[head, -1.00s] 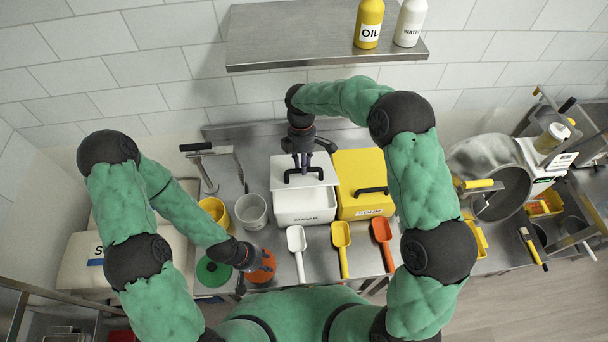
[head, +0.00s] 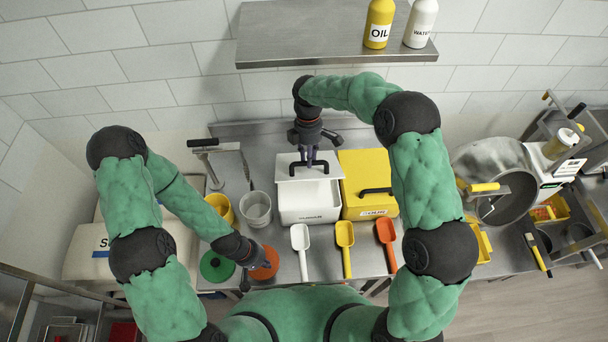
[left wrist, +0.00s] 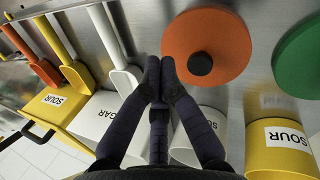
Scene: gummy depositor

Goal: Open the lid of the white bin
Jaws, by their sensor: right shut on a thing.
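The white bin (head: 311,204), labelled as sugar in the left wrist view (left wrist: 108,118), stands on the steel counter left of the yellow bin. Its white lid (head: 325,172) is set back, and the front part of the bin's top looks uncovered. Whether the lid is slid or tilted is hard to tell. My right gripper (head: 309,164) is shut on the lid's black handle (head: 296,165). My left gripper (head: 262,256) is at the orange round lid (head: 268,268). In the left wrist view its fingers (left wrist: 160,72) are together with nothing visible between them.
The yellow bin (head: 365,168) touches or nearly touches the white bin's right side. White, yellow and orange scoops (head: 386,231) lie in front. A pale cup (head: 256,207) and a yellow cup (head: 218,206) stand left. A steel shelf (head: 300,48) overhangs the back.

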